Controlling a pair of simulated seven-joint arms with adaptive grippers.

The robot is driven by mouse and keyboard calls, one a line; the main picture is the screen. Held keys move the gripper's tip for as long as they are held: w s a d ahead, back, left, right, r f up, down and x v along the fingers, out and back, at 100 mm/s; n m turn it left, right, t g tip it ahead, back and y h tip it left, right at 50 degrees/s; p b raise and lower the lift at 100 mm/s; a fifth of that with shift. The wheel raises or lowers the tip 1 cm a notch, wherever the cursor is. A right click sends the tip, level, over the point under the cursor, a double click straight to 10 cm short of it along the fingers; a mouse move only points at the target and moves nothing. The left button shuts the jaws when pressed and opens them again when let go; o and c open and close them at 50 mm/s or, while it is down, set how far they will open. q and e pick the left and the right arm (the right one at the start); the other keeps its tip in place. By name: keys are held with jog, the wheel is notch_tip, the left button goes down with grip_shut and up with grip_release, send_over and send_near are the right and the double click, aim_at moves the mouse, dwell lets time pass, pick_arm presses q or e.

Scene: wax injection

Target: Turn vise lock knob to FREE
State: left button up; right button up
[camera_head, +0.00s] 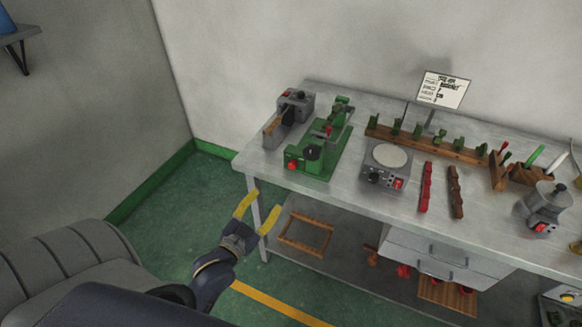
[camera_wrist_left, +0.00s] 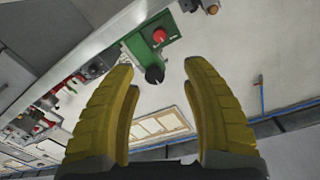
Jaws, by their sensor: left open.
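A green machine (camera_head: 318,146) stands near the left end of the workbench, with a red knob (camera_head: 292,165) at its front and a dark round knob (camera_head: 313,151) on top. Which of these is the vise lock knob I cannot tell, and no FREE mark is readable. In the left wrist view the green machine (camera_wrist_left: 150,50) shows with a red knob (camera_wrist_left: 159,36) and a black knob (camera_wrist_left: 154,74) between my fingers in the picture. My left gripper (camera_head: 246,204) is open and empty, left of the bench's front edge, apart from the machine. My right gripper is not in view.
The grey workbench (camera_head: 250,160) also bears a grey device (camera_head: 296,105), a round-plated scale (camera_head: 386,163), red and brown strips, a wooden rack (camera_head: 420,140) and a grey pot (camera_head: 546,203). A sign (camera_head: 443,90) stands behind.

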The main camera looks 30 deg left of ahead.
aim_at(292, 166)
pick_arm(q)
jog(key=w, duration=1.1)
jog(key=w+a, duration=0.1)
jog(key=w, duration=0.4)
jog(key=shift+w, duration=0.4)
grip_shut()
